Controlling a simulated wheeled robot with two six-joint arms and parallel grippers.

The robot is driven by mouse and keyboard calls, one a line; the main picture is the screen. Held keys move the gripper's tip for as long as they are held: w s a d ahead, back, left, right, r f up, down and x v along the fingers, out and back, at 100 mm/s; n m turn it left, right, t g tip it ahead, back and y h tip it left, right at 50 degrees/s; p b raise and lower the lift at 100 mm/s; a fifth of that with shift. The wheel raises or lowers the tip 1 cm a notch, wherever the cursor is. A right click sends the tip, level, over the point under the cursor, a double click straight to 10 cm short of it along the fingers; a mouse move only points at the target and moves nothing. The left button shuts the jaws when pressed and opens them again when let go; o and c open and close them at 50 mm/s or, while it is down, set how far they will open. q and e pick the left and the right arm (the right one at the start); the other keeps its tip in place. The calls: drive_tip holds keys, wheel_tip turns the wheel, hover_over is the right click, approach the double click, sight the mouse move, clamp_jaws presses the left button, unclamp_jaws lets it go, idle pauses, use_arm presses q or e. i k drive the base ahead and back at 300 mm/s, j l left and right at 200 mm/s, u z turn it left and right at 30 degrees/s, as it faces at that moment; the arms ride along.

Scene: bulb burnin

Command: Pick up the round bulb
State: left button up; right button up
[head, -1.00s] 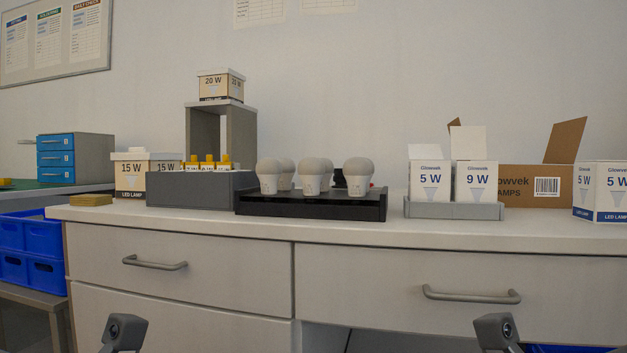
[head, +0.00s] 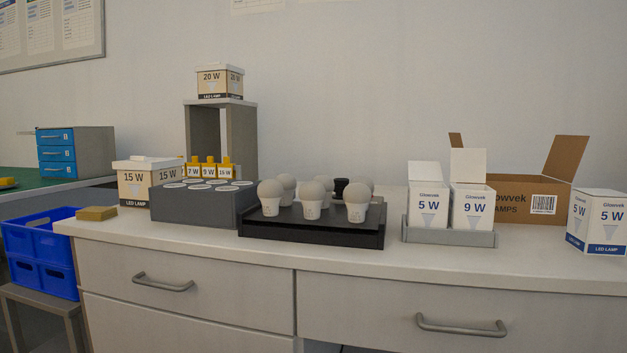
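Several round white bulbs stand upright in a black rack (head: 310,233) on the white counter. The front row has a left bulb (head: 270,196), a middle bulb (head: 313,199) and a right bulb (head: 357,200). Others stand behind them, partly hidden, such as a back left bulb (head: 287,187). A dark round piece (head: 341,187) shows among the back bulbs. From here I cannot tell which one is meant by the round bulb. Neither of my grippers is in view.
Left of the rack stands a grey block (head: 200,207) with round pale spots on top, and yellow-capped pieces behind it. To the right, a grey tray (head: 450,237) holds 5 W and 9 W cartons. An open cardboard box (head: 540,200) stands behind. The front counter strip is clear.

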sight(312, 194)
drive_tip(key=i+j, duration=0.2)
drive_tip(key=j, duration=0.15)
drive_tip(key=i+j, duration=0.15)
drive_tip(key=j, duration=0.2)
drive_tip(key=i+j, duration=0.2)
drive_tip(key=j, duration=0.15)
drive_tip(key=i+j, duration=0.15)
drive_tip(key=j, duration=0.2)
drive_tip(key=i+j, duration=0.2)
drive_tip(key=j+z, duration=0.05)
drive_tip(key=j, duration=0.05)
